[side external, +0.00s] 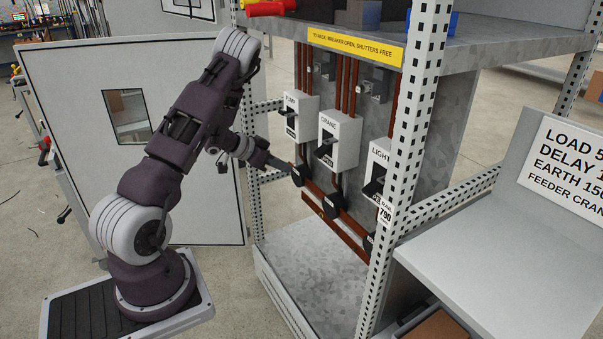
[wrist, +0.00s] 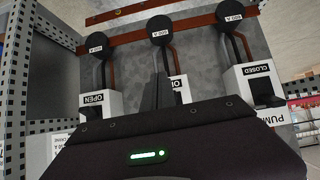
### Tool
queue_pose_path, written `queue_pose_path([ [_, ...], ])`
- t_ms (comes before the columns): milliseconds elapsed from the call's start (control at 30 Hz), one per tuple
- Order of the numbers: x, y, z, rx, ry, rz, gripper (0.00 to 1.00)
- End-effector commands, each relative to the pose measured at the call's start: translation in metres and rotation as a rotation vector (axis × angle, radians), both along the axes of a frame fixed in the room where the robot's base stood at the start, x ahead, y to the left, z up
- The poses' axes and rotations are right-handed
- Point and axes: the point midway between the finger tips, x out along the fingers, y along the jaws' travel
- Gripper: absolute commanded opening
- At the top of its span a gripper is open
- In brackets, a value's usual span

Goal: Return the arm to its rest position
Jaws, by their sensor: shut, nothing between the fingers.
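My arm reaches from its base at the left toward the open cabinet frame in the side external view. My gripper (side external: 286,166) is shut and empty, in front of the cabinet's back panel near the leftmost black round part (side external: 298,176); I cannot tell whether it touches. In the wrist view, the closed fingers (wrist: 164,90) stand up in front of the middle switch box and hide part of it. Three white switch boxes line the panel: PUMP (side external: 292,117), CRANE (side external: 339,141) and LIGHT (side external: 379,166). In the wrist view, the PUMP box (wrist: 255,90) shows CLOSED; the left box (wrist: 97,102) shows OPEN.
A perforated upright (side external: 405,150) and a shelf (side external: 480,36) frame the cabinet. Brown bars (side external: 340,232) cross below the boxes. A white door panel (side external: 190,90) stands behind my arm. A grey desk (side external: 500,260) is at the right. The cabinet floor (side external: 310,275) is clear.

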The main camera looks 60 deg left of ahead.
Motion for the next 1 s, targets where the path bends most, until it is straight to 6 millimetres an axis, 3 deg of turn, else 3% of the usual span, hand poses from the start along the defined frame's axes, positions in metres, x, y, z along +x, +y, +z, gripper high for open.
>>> queue_pose_path([
  [67,0.016,-0.031,0.026,-0.084,-0.025,-0.043,0.0],
  [167,0.036,-0.104,0.08,-0.271,-0.021,-0.142,0.0],
  [267,0.032,-0.189,0.134,-0.437,0.057,-0.262,0.0],
  [300,0.022,-0.223,0.154,-0.485,0.107,-0.309,0.0],
  [367,-0.001,-0.272,0.181,-0.531,0.202,-0.372,0.0],
  [400,-0.023,-0.302,0.196,-0.541,0.274,-0.406,0.0],
  [467,-0.065,-0.343,0.213,-0.515,0.395,-0.438,0.0],
  [500,-0.097,-0.364,0.22,-0.468,0.47,-0.439,0.0],
  [600,-0.171,-0.384,0.221,-0.288,0.584,-0.354,0.0],
  [700,-0.216,-0.373,0.216,-0.115,0.559,-0.209,0.0],
  [800,-0.235,-0.355,0.215,-0.014,0.476,-0.086,0.0],
  [1000,-0.243,-0.341,0.216,0.033,0.402,0.002,0.0],
])
